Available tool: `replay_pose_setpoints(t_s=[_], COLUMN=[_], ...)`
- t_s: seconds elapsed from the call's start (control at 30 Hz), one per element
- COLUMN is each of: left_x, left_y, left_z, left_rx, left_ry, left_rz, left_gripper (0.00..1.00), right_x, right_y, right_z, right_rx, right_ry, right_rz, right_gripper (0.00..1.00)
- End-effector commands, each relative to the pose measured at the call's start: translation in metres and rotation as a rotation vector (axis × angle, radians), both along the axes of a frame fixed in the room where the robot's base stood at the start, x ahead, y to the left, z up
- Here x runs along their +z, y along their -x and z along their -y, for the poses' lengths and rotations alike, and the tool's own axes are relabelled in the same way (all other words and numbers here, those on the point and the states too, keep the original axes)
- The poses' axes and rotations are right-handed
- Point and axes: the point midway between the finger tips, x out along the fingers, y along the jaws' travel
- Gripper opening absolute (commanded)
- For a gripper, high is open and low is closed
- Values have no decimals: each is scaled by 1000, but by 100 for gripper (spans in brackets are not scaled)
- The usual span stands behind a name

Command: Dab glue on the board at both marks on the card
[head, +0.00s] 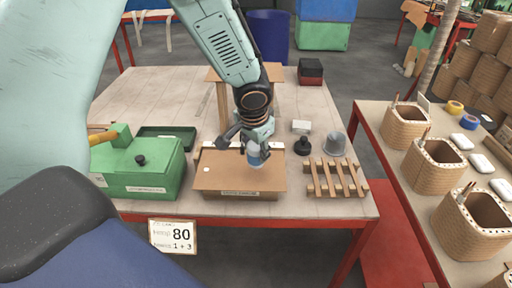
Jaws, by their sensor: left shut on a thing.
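A brown board (218,177) lies flat on a low box-like stand with a label on its front edge. A small pale spot shows on the board's left part. My left gripper (257,146) is above the board's right half, shut on a small white and blue bottle (257,157) that points down. I cannot tell whether its tip touches the board. My right gripper is not in view.
A green box (140,178) stands left of the board. A wooden slatted rack (335,180), a black knob-like tool (302,146) and a grey cup (335,144) are at the right. A side table (395,170) holds several woven coil bodies. The table's back left is clear.

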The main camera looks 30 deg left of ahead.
Motion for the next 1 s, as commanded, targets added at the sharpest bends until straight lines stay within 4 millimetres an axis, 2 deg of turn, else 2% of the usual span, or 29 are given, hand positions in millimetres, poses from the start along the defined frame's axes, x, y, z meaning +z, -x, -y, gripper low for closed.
replay_pose_setpoints(t_s=[1.0], left_x=[-7], left_y=[0], left_z=[0], left_rx=[0], left_ry=[0], left_rz=[0], left_gripper=[0], right_x=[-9], right_y=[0], right_z=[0], right_rx=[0], right_ry=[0], right_rz=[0], right_gripper=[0])
